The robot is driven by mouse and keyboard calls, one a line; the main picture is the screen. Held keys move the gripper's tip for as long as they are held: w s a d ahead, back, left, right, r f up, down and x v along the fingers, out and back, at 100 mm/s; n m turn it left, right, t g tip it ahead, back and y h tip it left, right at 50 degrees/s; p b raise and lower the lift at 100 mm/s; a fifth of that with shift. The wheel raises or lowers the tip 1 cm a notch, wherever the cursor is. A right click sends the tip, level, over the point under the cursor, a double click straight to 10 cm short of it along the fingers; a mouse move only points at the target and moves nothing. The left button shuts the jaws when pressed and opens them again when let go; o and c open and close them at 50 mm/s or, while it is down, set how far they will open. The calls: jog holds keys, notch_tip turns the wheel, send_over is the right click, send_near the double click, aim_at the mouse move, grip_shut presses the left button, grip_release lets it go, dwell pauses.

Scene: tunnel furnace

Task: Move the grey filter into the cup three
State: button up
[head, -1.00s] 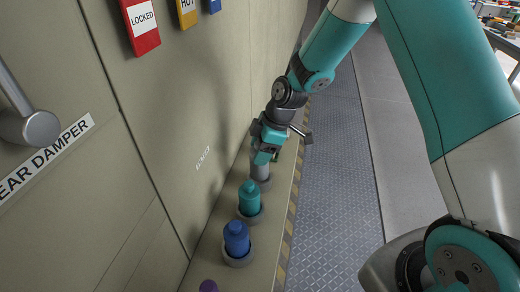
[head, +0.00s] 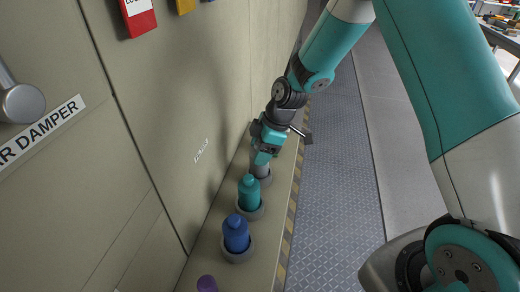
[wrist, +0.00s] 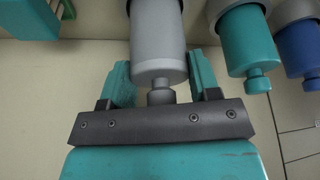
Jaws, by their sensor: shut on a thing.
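The grey filter (head: 260,169) hangs upright below my gripper (head: 264,152) at the far end of the ledge row in the head view. In the wrist view the filter's grey body (wrist: 157,38) fills the top middle, with its narrow neck between the two teal fingers of my gripper (wrist: 160,85). My gripper is shut on the neck. The filter's lower end sits low over the ledge; whether it stands in a cup I cannot tell. No cup number is readable.
A teal filter (head: 248,191) and a blue filter (head: 236,232) stand in grey cups nearer on the ledge (head: 268,250). A purple top (head: 207,284) shows at the bottom edge. The furnace wall (head: 165,120) rises close on the left; the walkway (head: 335,190) at right is clear.

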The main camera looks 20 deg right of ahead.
jog(key=shift+f, duration=0.15)
jog(key=shift+f+b, duration=0.3)
jog(key=shift+b, duration=0.15)
jog(key=o, duration=1.1)
jog(key=shift+c, duration=0.2)
jog(key=shift+r, duration=0.1)
jog(key=p+v, duration=0.4)
jog(key=v, duration=0.2)
jog(key=shift+d+r, duration=0.2)
jog(key=shift+r, duration=0.2)
